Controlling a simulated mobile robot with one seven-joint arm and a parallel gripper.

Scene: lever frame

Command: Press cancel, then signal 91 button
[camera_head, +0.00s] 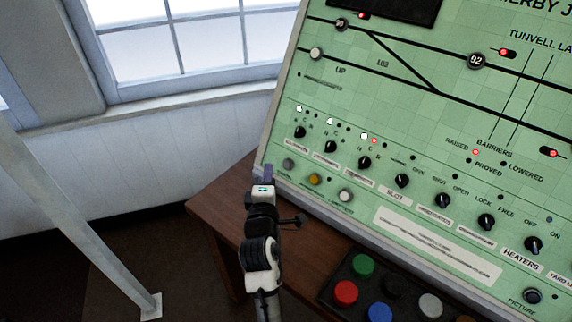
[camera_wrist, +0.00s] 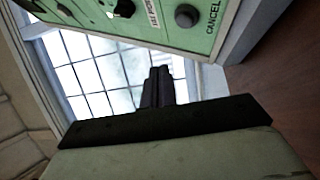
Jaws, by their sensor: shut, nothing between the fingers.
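The cancel button is a dark grey round knob (camera_wrist: 187,16) beside the printed word CANCEL in the wrist view. In the head view a grey button (camera_head: 288,163) at the panel's lower left corner appears to be the same one. My gripper (camera_head: 267,172) is shut and empty, just left of that button near the panel's left edge; in the wrist view its fingers (camera_wrist: 158,85) are together below the knob, apart from it in the picture. A dark round button (camera_head: 341,23) sits on the upper track line, its number too small to read. I cannot identify the signal 91 button.
The green control panel (camera_head: 440,110) slopes up to the right. Yellow (camera_head: 314,179) and white (camera_head: 345,195) buttons sit beside the grey one. A dark box (camera_head: 395,290) with coloured buttons lies on the wooden desk (camera_head: 222,205). A pale post (camera_head: 85,220) stands left; a window (camera_head: 180,40) is behind.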

